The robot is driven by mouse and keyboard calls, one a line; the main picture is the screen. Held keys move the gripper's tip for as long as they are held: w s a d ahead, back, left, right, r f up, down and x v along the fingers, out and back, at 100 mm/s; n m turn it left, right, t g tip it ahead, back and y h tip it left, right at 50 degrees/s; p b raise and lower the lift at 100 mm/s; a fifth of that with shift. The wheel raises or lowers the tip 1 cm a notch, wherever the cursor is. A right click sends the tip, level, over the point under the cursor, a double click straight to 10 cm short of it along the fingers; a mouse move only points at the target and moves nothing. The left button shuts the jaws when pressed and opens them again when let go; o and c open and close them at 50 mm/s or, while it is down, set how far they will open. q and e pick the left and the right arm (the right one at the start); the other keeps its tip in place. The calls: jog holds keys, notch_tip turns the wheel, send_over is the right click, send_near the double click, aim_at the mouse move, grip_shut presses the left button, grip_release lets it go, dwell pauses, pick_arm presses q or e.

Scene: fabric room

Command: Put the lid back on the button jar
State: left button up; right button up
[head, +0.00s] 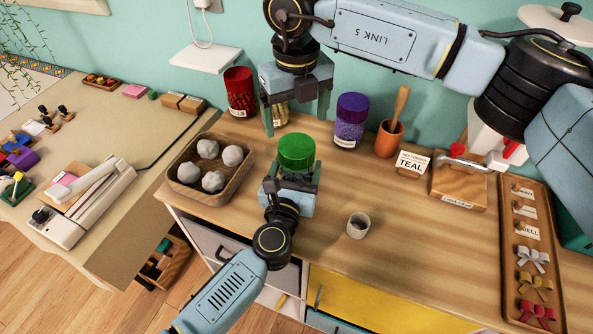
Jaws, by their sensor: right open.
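A round green lid (296,148) with a ribbed rim is between the fingers of my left gripper (292,172), which appears shut on it above the front of the bench. My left gripper hides what is under the lid. My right gripper (296,112) is open and points down at the back of the bench. Behind it stands a jar with gold contents and a pale label (279,115); its top is hidden by the gripper. A red jar (239,90) and a purple jar (350,122) stand on either side, with lids of matching colour.
A basket (180,187) of grey balls is left of the green lid. A small cup (358,225), an orange pot (388,140), a TEAL card (411,163), a wooden block (459,188) and a ribbon tray (552,300) are to the right. Bench around the cup is clear.

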aim_at(296, 145)
jog(key=n, duration=1.6)
jog(key=shift+n, duration=0.4)
jog(key=n, duration=0.5)
jog(key=shift+f, duration=0.1)
jog(key=shift+f, duration=3.95)
